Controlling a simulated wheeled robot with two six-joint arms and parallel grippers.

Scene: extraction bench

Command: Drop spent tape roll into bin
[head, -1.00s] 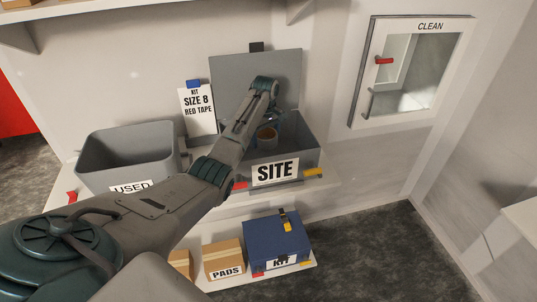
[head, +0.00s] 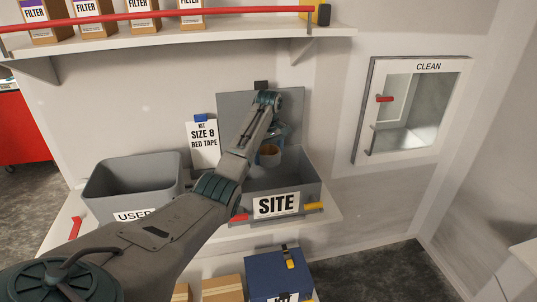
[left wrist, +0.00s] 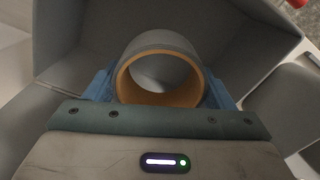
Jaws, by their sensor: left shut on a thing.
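The spent tape roll (head: 269,157) has a grey outside and a tan core. My left gripper (head: 271,143) is shut on it and holds it over the open grey SITE box (head: 262,205). In the left wrist view the roll (left wrist: 160,75) sits between the blue fingers, its open core facing the camera. Grey walls of the box show behind it. The grey open-topped USED bin (head: 135,190) stands to the left of the SITE box on the same shelf. My forearm covers part of the bin's right side and its label. My right gripper is not in view.
The SITE box's lid (head: 232,103) stands open behind it. A card (head: 203,143) reading KIT SIZE 8 RED TAPE is on the wall between bin and box. An upper shelf (head: 200,47) with a red rail (head: 130,18) holds FILTER boxes. A blue KIT case (head: 277,277) sits below.

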